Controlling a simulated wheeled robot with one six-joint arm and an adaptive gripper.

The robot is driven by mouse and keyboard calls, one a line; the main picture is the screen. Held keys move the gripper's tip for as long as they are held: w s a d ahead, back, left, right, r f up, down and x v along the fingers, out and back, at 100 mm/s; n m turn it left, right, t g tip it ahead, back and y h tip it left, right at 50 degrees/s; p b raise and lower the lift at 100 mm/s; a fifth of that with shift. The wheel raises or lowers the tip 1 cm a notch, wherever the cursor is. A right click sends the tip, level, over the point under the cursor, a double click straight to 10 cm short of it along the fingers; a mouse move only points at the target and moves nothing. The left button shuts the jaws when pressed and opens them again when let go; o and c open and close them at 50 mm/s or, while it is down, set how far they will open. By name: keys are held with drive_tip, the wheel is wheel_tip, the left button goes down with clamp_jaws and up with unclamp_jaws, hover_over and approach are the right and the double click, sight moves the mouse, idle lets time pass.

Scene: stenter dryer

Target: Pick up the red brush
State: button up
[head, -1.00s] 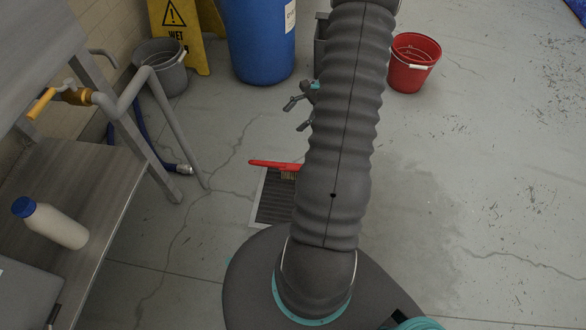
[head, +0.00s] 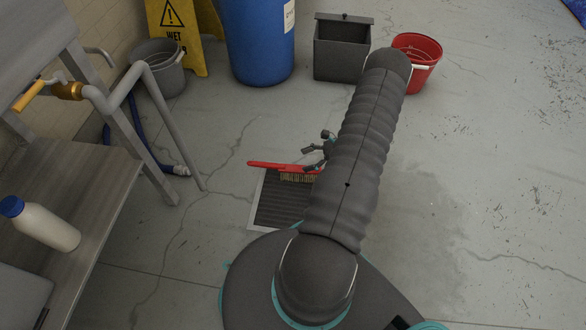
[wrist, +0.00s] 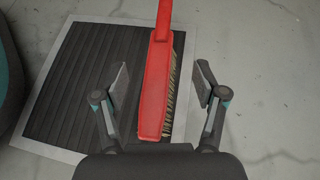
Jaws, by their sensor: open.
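In the wrist view the red brush (wrist: 156,92) runs up between my open fingers, touching neither as far as I can see. My gripper (wrist: 160,88) is open and empty, with one finger on each side of the brush. In the head view my gripper (head: 318,152) is by the brush's right end, which my arm partly hides.
The dark grate (head: 280,208) has a pale frame. A blue drum (head: 258,45), a grey bin (head: 341,55) and a red bucket (head: 420,65) stand behind. A steel bench (head: 95,190) with a white bottle (head: 45,225) is at left. The floor at right is clear.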

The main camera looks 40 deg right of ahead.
sight(285, 167)
drive_tip(key=x, duration=0.8)
drive_tip(key=shift+b, duration=0.35)
clamp_jaws()
